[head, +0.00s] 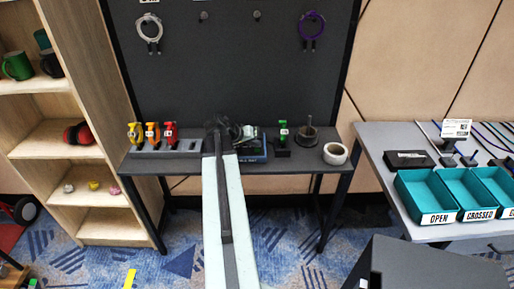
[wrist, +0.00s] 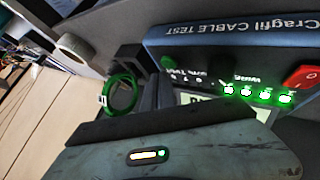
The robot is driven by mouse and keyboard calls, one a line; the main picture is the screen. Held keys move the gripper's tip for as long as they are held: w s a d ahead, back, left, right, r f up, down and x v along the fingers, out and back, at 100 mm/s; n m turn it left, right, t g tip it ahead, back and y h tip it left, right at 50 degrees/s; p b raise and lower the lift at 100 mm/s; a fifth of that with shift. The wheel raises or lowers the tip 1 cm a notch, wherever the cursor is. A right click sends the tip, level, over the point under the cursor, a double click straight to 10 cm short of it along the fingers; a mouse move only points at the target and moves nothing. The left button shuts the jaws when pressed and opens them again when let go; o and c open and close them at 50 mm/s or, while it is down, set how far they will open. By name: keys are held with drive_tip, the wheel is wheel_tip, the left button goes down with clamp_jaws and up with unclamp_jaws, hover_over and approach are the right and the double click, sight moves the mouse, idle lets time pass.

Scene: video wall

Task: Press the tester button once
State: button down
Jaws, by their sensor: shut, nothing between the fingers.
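The cable tester (wrist: 240,32) is a blue box labelled "Cragfil CABLE TEST", seen upside down in the wrist view. It has a row of several lit green lights (wrist: 262,94), a red switch (wrist: 303,77) and a dark knob-like part. I cannot tell for sure which part is the button. In the head view the tester (head: 256,158) stands on the dark bench, partly hidden by my arm. My gripper (head: 220,127) is shut and empty, just left of the tester. Its dark fingers (wrist: 158,80) show beside the panel; contact cannot be told.
A green cable coil (wrist: 122,95) is near the fingers; in the head view a green cable (head: 283,132) stands right of the tester. A tape roll (head: 335,154) and a dark spool (head: 307,137) are further right.

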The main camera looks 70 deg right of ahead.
sight(255, 151)
drive_tip(key=shift+r, duration=0.15)
wheel_tip(255, 151, up, 5)
drive_tip(key=p, duration=0.5)
drive_tip(key=shift+r, duration=0.1)
idle(0.7)
